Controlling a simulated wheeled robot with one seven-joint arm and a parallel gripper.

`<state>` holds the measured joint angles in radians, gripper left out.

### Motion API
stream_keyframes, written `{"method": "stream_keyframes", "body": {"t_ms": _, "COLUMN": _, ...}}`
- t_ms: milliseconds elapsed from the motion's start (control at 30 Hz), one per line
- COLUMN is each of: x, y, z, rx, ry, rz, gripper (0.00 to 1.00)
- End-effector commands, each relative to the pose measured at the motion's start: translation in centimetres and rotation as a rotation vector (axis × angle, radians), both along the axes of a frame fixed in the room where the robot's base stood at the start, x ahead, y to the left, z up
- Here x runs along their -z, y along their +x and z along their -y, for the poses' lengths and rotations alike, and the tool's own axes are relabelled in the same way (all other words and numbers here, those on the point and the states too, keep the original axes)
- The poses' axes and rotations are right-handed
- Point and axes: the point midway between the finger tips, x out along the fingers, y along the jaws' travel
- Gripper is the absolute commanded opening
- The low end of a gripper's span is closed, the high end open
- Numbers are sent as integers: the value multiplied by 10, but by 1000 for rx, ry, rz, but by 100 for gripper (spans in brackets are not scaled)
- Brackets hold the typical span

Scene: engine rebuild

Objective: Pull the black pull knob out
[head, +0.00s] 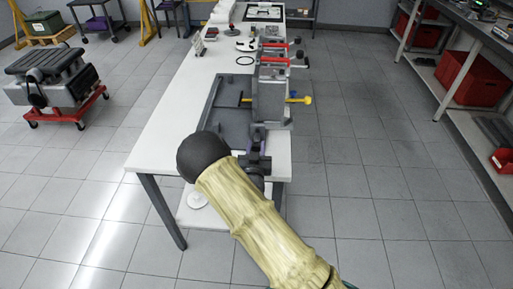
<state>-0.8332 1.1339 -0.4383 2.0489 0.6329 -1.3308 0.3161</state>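A grey block-shaped fixture (269,97) stands on the white bench. I cannot tell for sure which of these is the black pull knob. My arm reaches in from the lower right, its rounded black joint covering the bench's near part. My gripper (257,146) seems to be the dark part at the near end of the fixture, partly hidden by my arm. Its fingers are too small to read.
A yellow-ended rod (302,99) juts from the fixture's right side. A grey tray (224,122) lies under and left of it. The white bench (177,121) is bare along its left side.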

Motion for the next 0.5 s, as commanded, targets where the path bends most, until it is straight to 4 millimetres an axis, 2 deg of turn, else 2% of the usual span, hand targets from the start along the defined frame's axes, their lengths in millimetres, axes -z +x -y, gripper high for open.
{"method": "stream_keyframes", "body": {"t_ms": 33, "x": 0, "y": 0, "z": 0, "rx": 0, "ry": 0, "rz": 0, "gripper": 11}}
{"method": "stream_keyframes", "body": {"t_ms": 100, "x": 0, "y": 0, "z": 0, "rx": 0, "ry": 0, "rz": 0, "gripper": 0}}
{"method": "stream_keyframes", "body": {"t_ms": 267, "x": 1, "y": -3, "z": 0, "rx": 0, "ry": 1, "rz": -1, "gripper": 0}}
{"method": "stream_keyframes", "body": {"t_ms": 500, "x": 1, "y": -21, "z": -1, "rx": 1, "ry": 0, "rz": -1, "gripper": 0}}
